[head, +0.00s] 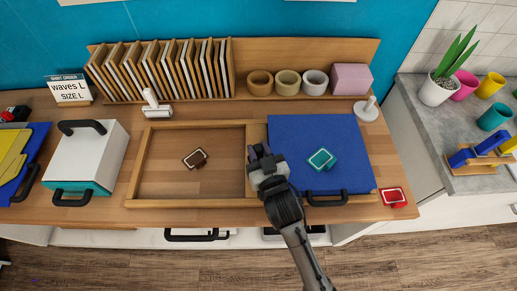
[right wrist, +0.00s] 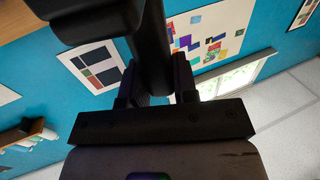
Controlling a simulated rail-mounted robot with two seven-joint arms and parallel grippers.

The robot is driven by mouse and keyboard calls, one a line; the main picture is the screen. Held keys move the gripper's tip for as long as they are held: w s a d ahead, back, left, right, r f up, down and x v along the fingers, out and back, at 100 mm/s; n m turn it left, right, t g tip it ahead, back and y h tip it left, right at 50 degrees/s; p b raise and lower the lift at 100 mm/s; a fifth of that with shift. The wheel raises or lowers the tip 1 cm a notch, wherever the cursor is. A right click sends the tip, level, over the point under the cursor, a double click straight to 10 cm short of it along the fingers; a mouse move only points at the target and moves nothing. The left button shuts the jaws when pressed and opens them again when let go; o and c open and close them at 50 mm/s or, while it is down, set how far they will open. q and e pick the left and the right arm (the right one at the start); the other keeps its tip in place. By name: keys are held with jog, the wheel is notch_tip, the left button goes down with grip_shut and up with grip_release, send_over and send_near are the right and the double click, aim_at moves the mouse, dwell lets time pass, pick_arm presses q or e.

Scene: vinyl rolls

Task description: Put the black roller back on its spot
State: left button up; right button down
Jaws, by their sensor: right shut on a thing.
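My right gripper (head: 265,164) is above the strip between the wooden tray and the blue board, near the middle of the bench. In the right wrist view its fingers (right wrist: 155,88) are shut on the upright handle of a black tool, which I take to be the black roller (right wrist: 150,45). A wide dark part of it crosses the top left of that view. In the head view the held tool is hard to tell from the dark gripper. Its spot cannot be made out. My left gripper is not in view.
A white roller (head: 153,106) lies behind the wooden tray (head: 140,165). A pale round-based stand (head: 367,109) is at the back right. The blue board (head: 300,130) carries a teal stamp (head: 321,159). A white press (head: 90,150) stands left, a red stamp (head: 393,196) right.

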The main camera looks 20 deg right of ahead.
jog(key=shift+f, duration=0.1)
jog(key=shift+f+b, duration=0.3)
jog(key=shift+f, duration=0.35)
dwell(0.5)
jog(key=c, duration=1.1)
grip_release()
jog(key=o, duration=0.3)
jog(key=shift+o, duration=0.3)
